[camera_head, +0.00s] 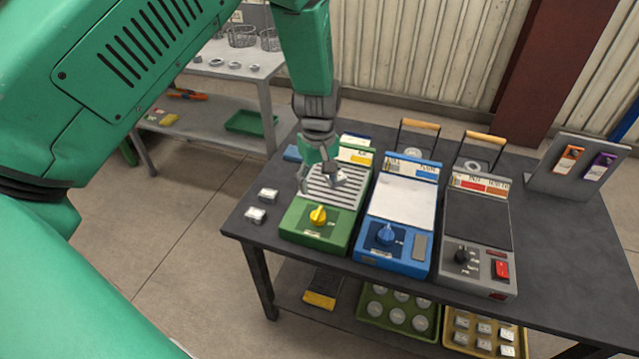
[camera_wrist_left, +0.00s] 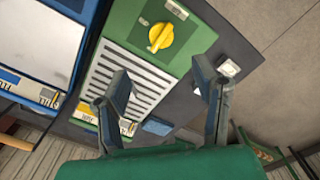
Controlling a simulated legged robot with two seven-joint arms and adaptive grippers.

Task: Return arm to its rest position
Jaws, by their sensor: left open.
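My left arm is green and comes in from the left in the head view, reaching down over the dark table. My left gripper (camera_head: 321,178) is above the ribbed top of a green device (camera_head: 315,222) with a yellow knob. In the left wrist view the two fingers of the left gripper (camera_wrist_left: 166,88) are spread apart with nothing between them. The green device (camera_wrist_left: 196,42) lies beyond them, its yellow knob (camera_wrist_left: 161,37) in plain sight. I cannot tell whether the fingertips touch the device. My right gripper is not in view.
A blue device (camera_head: 398,215) and a dark grey device (camera_head: 477,240) stand to the right on the table (camera_head: 550,260). Small pale blocks (camera_head: 256,214) lie at the table's left edge. A grey shelf (camera_head: 222,58) stands behind.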

